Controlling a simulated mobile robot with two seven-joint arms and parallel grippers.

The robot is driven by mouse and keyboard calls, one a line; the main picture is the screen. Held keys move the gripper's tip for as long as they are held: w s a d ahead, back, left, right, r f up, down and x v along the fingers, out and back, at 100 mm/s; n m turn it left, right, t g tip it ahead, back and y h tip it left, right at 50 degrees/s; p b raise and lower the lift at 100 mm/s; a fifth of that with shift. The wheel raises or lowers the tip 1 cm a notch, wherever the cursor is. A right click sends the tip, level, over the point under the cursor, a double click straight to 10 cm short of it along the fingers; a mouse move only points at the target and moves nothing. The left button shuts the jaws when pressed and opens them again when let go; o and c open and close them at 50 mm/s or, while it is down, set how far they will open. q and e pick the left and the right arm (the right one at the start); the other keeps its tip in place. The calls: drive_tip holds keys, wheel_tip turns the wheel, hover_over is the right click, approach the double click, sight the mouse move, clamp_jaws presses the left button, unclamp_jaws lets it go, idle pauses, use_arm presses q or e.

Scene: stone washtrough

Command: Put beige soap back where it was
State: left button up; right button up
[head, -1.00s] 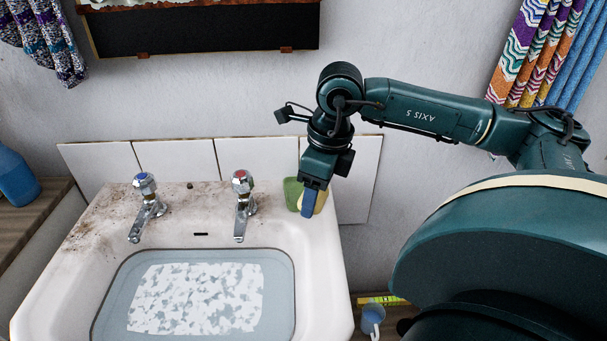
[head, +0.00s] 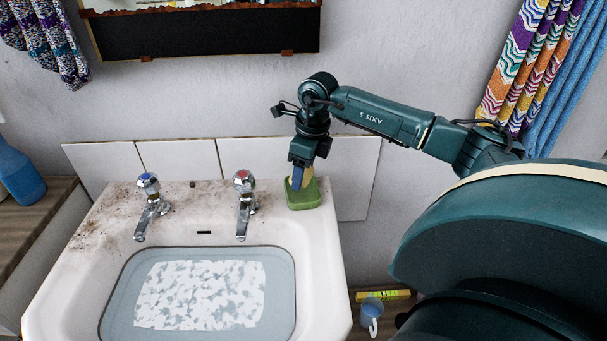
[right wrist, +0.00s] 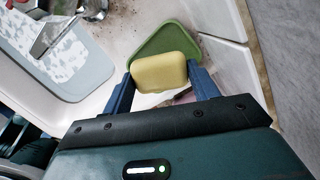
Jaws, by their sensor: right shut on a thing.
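The beige soap (right wrist: 159,74) is between the blue fingers of my right gripper (right wrist: 162,95) in the right wrist view. In the head view my right gripper (head: 299,178) points down at the green soap dish (head: 304,199), with a little of the soap (head: 306,178) showing beside a finger. The dish also shows behind the soap in the right wrist view (right wrist: 172,42). The soap is over or in the dish; I cannot tell whether it touches the dish floor. My left gripper is not in view.
The dish stands on the back right corner of the white washbasin (head: 325,255). Two taps, blue-topped (head: 150,205) and red-topped (head: 243,205), stand left of it. The tiled wall (head: 350,180) is close behind. The basin holds water.

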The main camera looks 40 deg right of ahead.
drive_tip(key=shift+f, duration=0.8)
drive_tip(key=shift+w+d+f, duration=0.15)
drive_tip(key=shift+f, duration=0.05)
drive_tip(key=shift+f, duration=0.35)
drive_tip(key=o, duration=1.2)
drive_tip(key=shift+c, duration=0.2)
drive_tip(key=shift+r, duration=0.15)
